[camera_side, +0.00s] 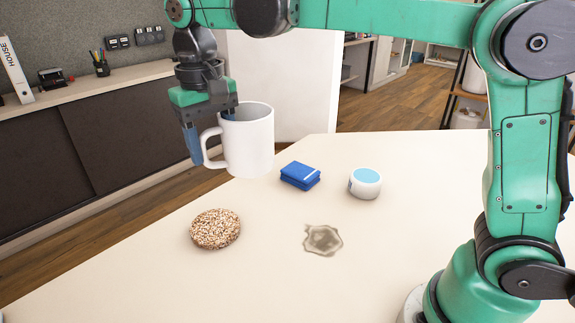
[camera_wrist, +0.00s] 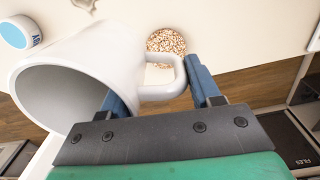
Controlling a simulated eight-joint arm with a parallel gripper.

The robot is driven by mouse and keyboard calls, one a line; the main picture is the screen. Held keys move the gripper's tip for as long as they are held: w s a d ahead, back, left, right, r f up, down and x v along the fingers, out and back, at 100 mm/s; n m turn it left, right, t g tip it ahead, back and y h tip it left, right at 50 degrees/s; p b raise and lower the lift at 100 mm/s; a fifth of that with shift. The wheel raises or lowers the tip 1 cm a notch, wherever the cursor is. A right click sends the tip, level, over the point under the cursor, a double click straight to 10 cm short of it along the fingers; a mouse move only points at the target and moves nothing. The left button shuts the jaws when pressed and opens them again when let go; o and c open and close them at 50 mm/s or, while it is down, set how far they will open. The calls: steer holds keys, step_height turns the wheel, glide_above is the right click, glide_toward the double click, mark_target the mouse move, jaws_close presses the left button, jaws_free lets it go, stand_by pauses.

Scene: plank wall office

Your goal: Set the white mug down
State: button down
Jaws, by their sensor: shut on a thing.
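The white mug (camera_side: 250,142) hangs in the air, upright, near the far left edge of the table (camera_side: 300,290). My gripper (camera_side: 212,135) is at the mug's left side and is shut on its handle. In the wrist view the mug (camera_wrist: 85,75) fills the left, its mouth facing left, and the handle (camera_wrist: 165,88) lies between the two blue fingers of my gripper (camera_wrist: 165,90). The mug's inside looks empty in the wrist view, though its bottom is hard to make out.
A round speckled cork-like disc (camera_side: 215,229) lies on the table, front left. A blue folded cloth or sponge (camera_side: 300,175), a white tub with a light-blue lid (camera_side: 365,183) and a greyish spill-like patch (camera_side: 323,239) are to its right. The front middle of the table is clear.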

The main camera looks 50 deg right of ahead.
steer(key=w+a+f+n, duration=0.2)
steer(key=w+a+f, duration=0.2)
steer(key=w+f, duration=0.3)
glide_toward(215, 228)
steer(key=shift+w+a+f, duration=0.2)
steer(key=shift+a+f, duration=0.4)
steer(key=shift+a, duration=0.15)
steer(key=shift+w+a+f, duration=0.15)
steer(key=shift+a+f, duration=0.45)
steer(key=shift+a, duration=0.15)
steer(key=shift+w+a+f, duration=0.2)
steer(key=shift+a+f, duration=0.4)
steer(key=shift+a, duration=0.2)
steer(key=shift+c, duration=0.9)
jaws_free()
steer(key=shift+f, duration=0.15)
